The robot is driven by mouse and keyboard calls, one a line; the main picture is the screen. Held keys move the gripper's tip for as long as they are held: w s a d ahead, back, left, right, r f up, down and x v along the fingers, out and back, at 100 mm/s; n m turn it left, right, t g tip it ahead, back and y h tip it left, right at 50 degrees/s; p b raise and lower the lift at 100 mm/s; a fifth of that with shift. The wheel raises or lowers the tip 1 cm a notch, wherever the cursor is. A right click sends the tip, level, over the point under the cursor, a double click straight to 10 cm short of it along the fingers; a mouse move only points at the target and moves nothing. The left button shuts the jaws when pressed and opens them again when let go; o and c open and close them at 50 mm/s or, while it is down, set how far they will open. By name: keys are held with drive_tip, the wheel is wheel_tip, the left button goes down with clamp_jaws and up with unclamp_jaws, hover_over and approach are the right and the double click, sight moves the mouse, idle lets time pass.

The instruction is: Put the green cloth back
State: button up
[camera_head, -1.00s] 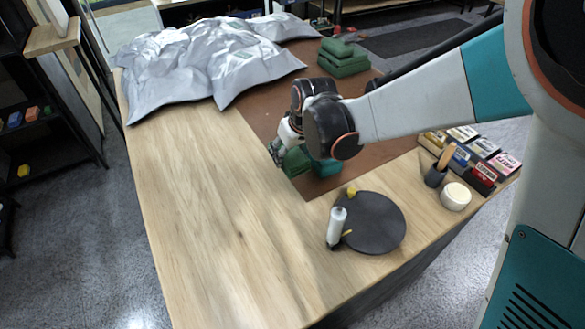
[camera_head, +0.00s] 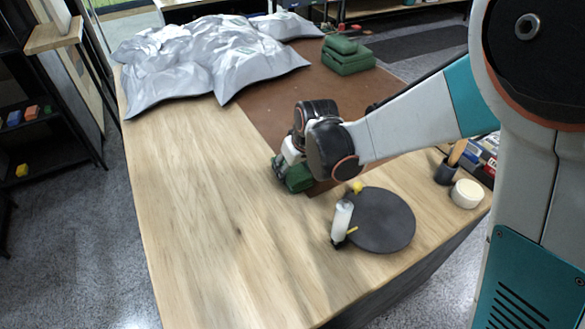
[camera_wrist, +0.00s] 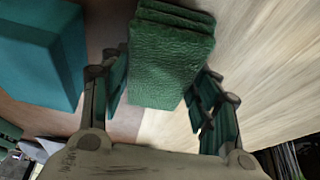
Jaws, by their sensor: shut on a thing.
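A green cloth (camera_head: 297,179), folded in layers, shows at the front left edge of the brown mat, partly hidden by my wrist. My gripper (camera_head: 288,166) is shut on it. In the wrist view the green cloth (camera_wrist: 172,62) lies between the two fingers of my gripper (camera_wrist: 160,88). I cannot tell whether it touches the table. A stack of other folded green cloths (camera_head: 347,58) sits at the far right of the brown mat (camera_head: 262,115). A teal block (camera_wrist: 38,55) is left of the cloth in the wrist view; my arm hides it in the head view.
Silver crumpled bags (camera_head: 215,58) cover the far left of the table. A black round plate (camera_head: 385,222) and a white bottle (camera_head: 341,218) stand at the front right, near a white round tub (camera_head: 467,194) and a dark cup (camera_head: 445,173). Bare wood (camera_head: 195,215) is clear at left.

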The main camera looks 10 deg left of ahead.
drive_tip(key=shift+f, duration=0.1)
drive_tip(key=o, duration=0.5)
drive_tip(key=shift+f, duration=0.1)
drive_tip(key=o, duration=0.4)
drive_tip(key=shift+o, duration=0.2)
drive_tip(key=shift+r+p, duration=0.3)
drive_tip(key=shift+r, duration=0.25)
drive_tip(key=p+v, duration=0.7)
drive_tip(key=v, duration=0.4)
drive_tip(key=shift+s, duration=0.15)
drive_tip(key=shift+d+r, duration=0.1)
drive_tip(key=shift+r, duration=0.05)
